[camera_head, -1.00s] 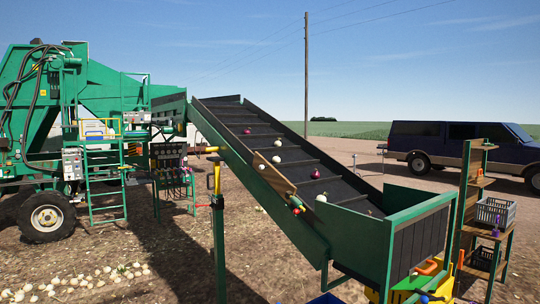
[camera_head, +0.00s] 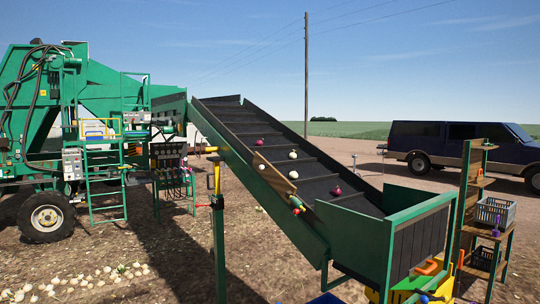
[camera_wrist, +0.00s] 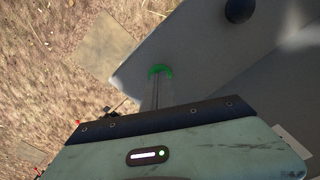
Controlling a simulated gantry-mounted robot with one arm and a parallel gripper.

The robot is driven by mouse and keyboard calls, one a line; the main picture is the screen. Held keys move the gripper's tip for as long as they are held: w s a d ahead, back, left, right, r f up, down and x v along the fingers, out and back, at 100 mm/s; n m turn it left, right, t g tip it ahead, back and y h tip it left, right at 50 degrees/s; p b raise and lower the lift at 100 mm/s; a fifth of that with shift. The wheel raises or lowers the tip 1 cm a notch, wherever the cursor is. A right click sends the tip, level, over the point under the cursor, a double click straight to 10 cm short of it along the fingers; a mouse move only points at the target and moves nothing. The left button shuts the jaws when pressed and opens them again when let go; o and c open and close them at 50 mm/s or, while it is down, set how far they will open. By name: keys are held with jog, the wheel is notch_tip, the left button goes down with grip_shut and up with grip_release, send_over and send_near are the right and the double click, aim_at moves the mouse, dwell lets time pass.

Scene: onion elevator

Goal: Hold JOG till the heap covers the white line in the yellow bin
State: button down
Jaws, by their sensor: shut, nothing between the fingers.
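My gripper (camera_wrist: 160,72) shows in the wrist view, its green-tipped fingers together and empty, over or against a smooth grey surface (camera_wrist: 200,55). I cannot tell whether it touches. A round black knob-like thing (camera_wrist: 238,9) is on that grey surface, up and right of the fingertips, apart from them. I see no readable JOG label. In the head view the dark elevator belt (camera_head: 315,165) carries a few red onions (camera_head: 336,190) and white onions (camera_head: 293,154). The white line and heap are not visible.
A green machine (camera_head: 110,100) with a ladder stands at left. Spilled onions (camera_head: 90,283) lie on the ground. A wooden shelf (camera_head: 466,205) holding a grey crate (camera_head: 495,212) stands at right, with a dark blue vehicle (camera_head: 430,140) behind.

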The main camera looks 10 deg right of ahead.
jog(key=shift+r, duration=0.15)
dwell(0.3)
notch_tip(320, 180, up, 7)
jog(key=p, duration=0.6)
jog(key=shift+p, duration=0.4)
dwell(1.7)
